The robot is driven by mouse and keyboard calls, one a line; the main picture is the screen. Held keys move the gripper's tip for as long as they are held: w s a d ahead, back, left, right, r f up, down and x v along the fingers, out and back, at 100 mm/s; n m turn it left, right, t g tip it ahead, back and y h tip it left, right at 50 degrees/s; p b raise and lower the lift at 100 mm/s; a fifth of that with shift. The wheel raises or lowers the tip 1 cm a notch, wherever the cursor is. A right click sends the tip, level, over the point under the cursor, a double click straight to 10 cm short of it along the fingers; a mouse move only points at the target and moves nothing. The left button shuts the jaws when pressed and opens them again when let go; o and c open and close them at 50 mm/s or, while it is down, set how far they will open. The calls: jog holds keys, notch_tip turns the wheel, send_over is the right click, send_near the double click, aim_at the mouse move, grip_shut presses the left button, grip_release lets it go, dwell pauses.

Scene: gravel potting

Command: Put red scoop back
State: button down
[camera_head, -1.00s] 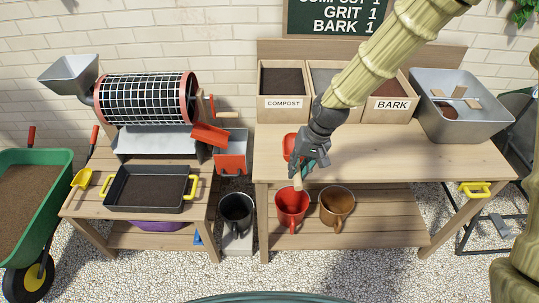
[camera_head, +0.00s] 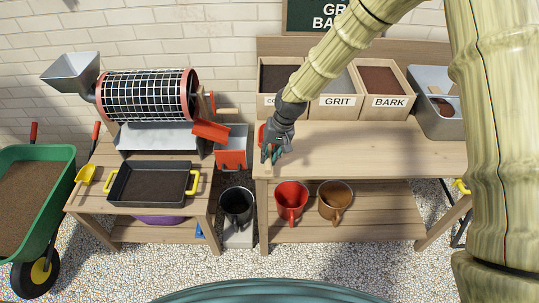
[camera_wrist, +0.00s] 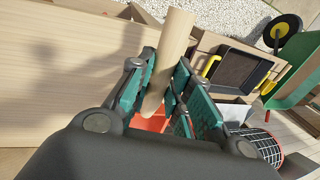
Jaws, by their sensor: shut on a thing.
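The red scoop (camera_head: 262,135) is held by my gripper (camera_head: 271,155) at the left end of the right-hand bench. In the head view only a bit of its red part shows behind my gripper. In the wrist view my gripper (camera_wrist: 161,82) has its green-padded fingers closed around the scoop's pale wooden handle (camera_wrist: 174,50). Part of the red scoop (camera_wrist: 152,123) shows below the fingers there; the rest is hidden by my gripper. I cannot tell its exact height above the bench top.
Compost, grit (camera_head: 338,101) and bark (camera_head: 388,101) boxes line the back of the bench (camera_head: 370,150). A red pot (camera_head: 291,199) and a brown pot (camera_head: 334,199) stand on its lower shelf. A drum sieve (camera_head: 146,96) and black tray (camera_head: 150,199) are left. The bench's middle is clear.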

jog(key=shift+f, duration=0.7)
jog(key=shift+f, duration=0.1)
jog(key=c, duration=1.3)
grip_release()
jog(key=b+v, duration=0.2)
jog(key=v, duration=1)
jog(key=shift+b, duration=0.3)
